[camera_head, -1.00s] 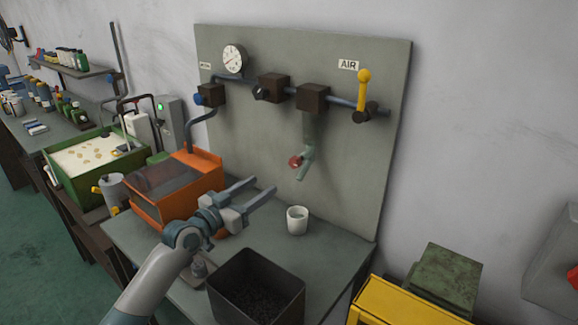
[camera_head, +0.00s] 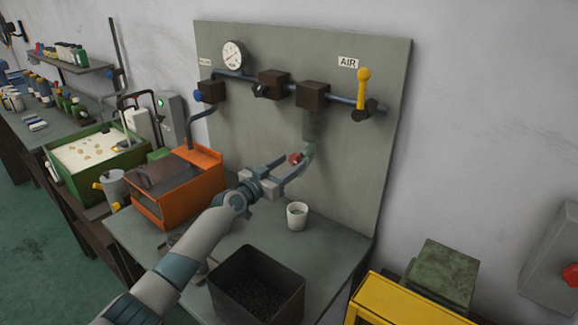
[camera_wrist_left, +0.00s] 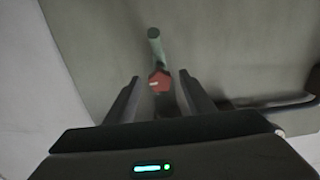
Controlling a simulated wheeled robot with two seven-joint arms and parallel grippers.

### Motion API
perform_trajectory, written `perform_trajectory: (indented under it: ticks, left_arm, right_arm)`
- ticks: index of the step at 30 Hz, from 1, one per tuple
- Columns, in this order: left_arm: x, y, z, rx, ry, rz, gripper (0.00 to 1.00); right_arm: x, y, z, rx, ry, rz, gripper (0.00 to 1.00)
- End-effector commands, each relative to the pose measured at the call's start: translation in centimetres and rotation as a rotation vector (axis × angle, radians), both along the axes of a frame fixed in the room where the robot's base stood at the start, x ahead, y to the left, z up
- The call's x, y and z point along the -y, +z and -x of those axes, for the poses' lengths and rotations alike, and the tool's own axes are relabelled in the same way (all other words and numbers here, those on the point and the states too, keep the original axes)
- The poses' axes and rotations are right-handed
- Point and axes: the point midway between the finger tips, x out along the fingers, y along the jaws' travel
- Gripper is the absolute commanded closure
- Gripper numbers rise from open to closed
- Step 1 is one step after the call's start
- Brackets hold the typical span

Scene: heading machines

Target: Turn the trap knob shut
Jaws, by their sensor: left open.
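The red trap knob (camera_head: 295,158) sits on the grey-green trap pipe (camera_head: 309,152) that hangs from the right dark block of the air line. My left gripper (camera_head: 297,162) is open, with its fingers reaching to either side of the knob. In the left wrist view the knob (camera_wrist_left: 160,81) shows between the two open fingertips (camera_wrist_left: 158,80), with a gap on each side. The pipe (camera_wrist_left: 155,45) runs up from it. I cannot tell whether a finger touches the knob. My right gripper is not in view.
A white cup (camera_head: 297,216) stands on the bench below the trap. A black bin (camera_head: 257,284) is at the front, and an orange machine (camera_head: 178,186) is at left. A yellow lever (camera_head: 363,88) is up on the air pipe.

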Motion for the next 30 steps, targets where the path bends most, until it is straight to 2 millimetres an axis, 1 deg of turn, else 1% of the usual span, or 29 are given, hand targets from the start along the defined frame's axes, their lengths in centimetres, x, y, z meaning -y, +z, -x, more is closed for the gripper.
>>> perform_trajectory:
  ticks: [4,12,13,14,15,17,18,30]
  left_arm:
    - [0.32,-0.04,-0.34,-0.001,0.0,-0.001,0.51]
    - [0.33,-0.01,-0.37,-0.001,0.0,-0.001,0.51]
    - [0.33,-0.01,-0.37,-0.001,0.0,-0.001,0.56]
    - [0.32,-0.01,-0.37,-0.001,0.0,-0.001,0.63]
    - [0.31,-0.01,-0.36,-0.001,0.0,-0.001,0.73]
    - [0.31,-0.01,-0.36,-0.001,0.0,-0.001,0.87]
    - [0.31,-0.01,-0.36,-0.001,0.0,-0.001,0.93]
    - [0.31,-0.05,-0.36,-0.023,0.001,0.033,0.93]
  right_arm:
    - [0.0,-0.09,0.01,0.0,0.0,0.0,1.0]
    - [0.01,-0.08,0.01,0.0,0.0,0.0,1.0]
    - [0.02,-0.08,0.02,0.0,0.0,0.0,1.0]
    - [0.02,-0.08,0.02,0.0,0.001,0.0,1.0]
    - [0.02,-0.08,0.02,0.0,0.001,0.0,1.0]
    - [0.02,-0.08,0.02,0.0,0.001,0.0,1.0]
    - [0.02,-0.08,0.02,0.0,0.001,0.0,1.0]
    - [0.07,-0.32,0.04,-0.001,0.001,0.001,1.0]
